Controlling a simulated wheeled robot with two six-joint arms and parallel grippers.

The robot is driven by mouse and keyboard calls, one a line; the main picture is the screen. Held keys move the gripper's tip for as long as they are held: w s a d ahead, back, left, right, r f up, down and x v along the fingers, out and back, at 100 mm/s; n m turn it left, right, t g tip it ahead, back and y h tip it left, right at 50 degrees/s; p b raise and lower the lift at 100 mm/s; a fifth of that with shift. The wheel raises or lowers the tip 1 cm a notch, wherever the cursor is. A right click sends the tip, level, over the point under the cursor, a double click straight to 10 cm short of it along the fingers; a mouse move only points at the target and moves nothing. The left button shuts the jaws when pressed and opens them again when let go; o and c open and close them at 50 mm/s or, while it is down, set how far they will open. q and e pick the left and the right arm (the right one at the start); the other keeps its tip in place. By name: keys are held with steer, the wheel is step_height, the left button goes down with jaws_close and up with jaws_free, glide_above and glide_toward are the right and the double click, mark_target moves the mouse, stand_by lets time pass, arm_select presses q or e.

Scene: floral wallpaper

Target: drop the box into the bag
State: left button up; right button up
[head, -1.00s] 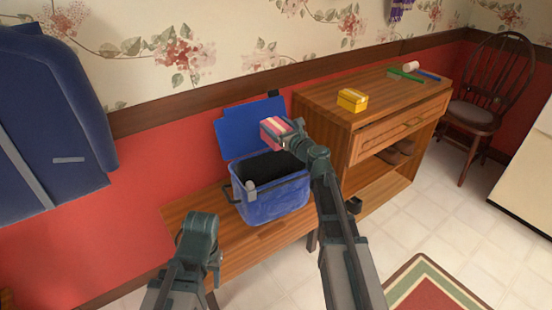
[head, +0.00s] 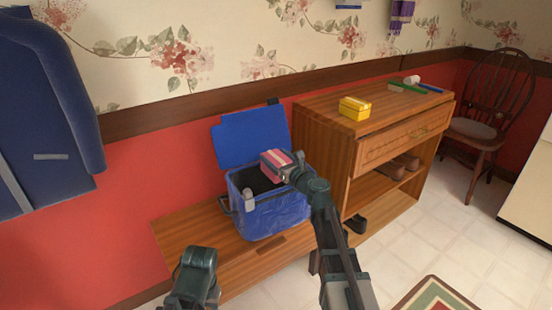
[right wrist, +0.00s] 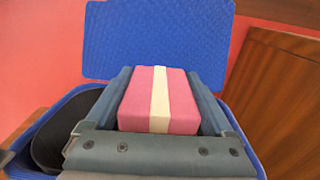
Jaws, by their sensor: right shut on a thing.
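The pink box with a cream stripe (head: 278,163) is held by my right gripper (head: 285,168), over the open blue bag (head: 272,218). In the right wrist view the box (right wrist: 147,100) sits between the two fingers of my right gripper (right wrist: 160,95), with the bag's raised blue lid (right wrist: 155,40) behind it. The bag stands on the low wooden bench, its lid (head: 250,138) tilted up against the wall. A grey object shows at the bag's left front rim. My left arm is at the lower left; its fingertips are not visible.
The low bench (head: 185,238) has free room left of the bag. A wooden cabinet (head: 322,140) stands right of the bag, with a yellow box (head: 355,108) and several small items on top. Shoes (head: 402,165) sit on its shelf. A dark chair (head: 480,130) is at the far right.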

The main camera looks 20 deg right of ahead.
step_height(320, 180, down, 2)
steer(key=shift+f+b, duration=0.15)
steer(key=shift+b, duration=0.5)
arm_select(q)
step_height(320, 180, down, 2)
steer(key=shift+f, duration=0.1)
arm_select(e)
steer(key=o, duration=1.4)
steer(key=shift+c, duration=0.2)
steer(key=shift+s, duration=0.15)
steer(key=v, duration=1.3)
steer(key=shift+s, duration=0.3)
steer(key=shift+d, duration=0.15)
